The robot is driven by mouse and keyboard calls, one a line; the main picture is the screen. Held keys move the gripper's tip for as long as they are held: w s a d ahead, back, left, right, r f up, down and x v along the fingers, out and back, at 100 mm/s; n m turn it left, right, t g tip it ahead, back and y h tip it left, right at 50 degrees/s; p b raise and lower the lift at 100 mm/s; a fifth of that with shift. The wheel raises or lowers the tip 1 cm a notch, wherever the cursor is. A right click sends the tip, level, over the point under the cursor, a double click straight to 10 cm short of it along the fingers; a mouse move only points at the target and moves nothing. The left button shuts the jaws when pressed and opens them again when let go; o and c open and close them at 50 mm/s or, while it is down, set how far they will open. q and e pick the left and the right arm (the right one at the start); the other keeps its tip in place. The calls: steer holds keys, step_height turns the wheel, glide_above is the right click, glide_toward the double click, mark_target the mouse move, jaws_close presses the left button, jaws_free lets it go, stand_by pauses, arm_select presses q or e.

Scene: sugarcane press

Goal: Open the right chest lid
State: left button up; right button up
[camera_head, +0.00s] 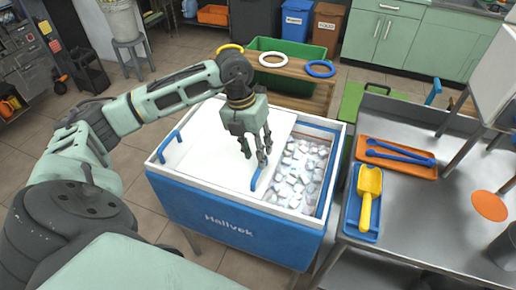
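The blue and white ice chest (228,226) stands in the middle, marked "Hellvek". A white lid panel (210,150) covers its left and middle part. The right part is uncovered and shows ice (302,172). One blue handle (256,178) is at the panel's right edge, and another blue handle (168,147) is at the left. My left gripper (259,160) points down right above the right-hand handle, its fingers apart. One fingertip overlaps the handle's upper end; I cannot tell whether it touches. My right gripper is not in view.
A steel table (408,225) stands close on the right, with an orange tray (385,162) of blue tongs and a yellow scoop (368,195) on a blue tray. A wooden shelf (292,72) with white and blue rings stands behind the chest. Tiled floor is free at left.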

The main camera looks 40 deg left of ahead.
arm_select(q)
step_height(320, 180, up, 7)
steer(key=a, duration=0.1)
steer(key=shift+s+a+r, duration=0.2)
steer(key=shift+f, duration=0.1)
stand_by(0.4)
